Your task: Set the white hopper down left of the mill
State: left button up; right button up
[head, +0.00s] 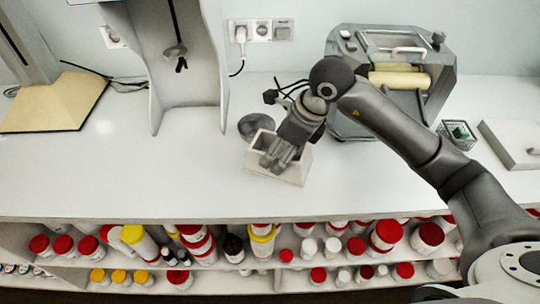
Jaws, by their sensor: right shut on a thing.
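The white hopper (295,172) is a small pale open box, in the head view left of and in front of the mill. My right gripper (275,160) reaches in from the right and is shut on the hopper, its fingers covering part of the opening. Whether the hopper's base touches the counter cannot be told. The mill (429,84) is a grey metal machine with pale rollers; my right arm hides part of its front. My left gripper is not in view.
A dark rounded object (256,125) sits just behind the hopper. A tall grey stand (175,75) is at the left, and a small wire basket (457,134) and a flat pale box (513,142) are at the right. The white counter (150,172) is clear at front left, above shelves of jars.

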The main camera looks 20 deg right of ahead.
jog(key=shift+w+a+f, duration=0.3)
jog(key=shift+w+f, duration=0.1)
jog(key=shift+f, duration=0.15)
jog(key=shift+w+a+f, duration=0.3)
jog(key=shift+w+f, duration=0.05)
jog(key=shift+f, duration=0.15)
jog(key=p+x, duration=0.2)
jog(key=x, duration=0.1)
jog(key=shift+s+d, duration=0.1)
jog(key=shift+d, duration=0.1)
jog(key=shift+f, duration=0.5)
jog(key=shift+f, duration=0.1)
jog(key=o, duration=0.7)
jog(key=shift+f, duration=0.1)
jog(key=shift+c, duration=0.2)
jog(key=o, duration=0.5)
jog(key=shift+d, duration=0.1)
jog(key=shift+c, duration=0.2)
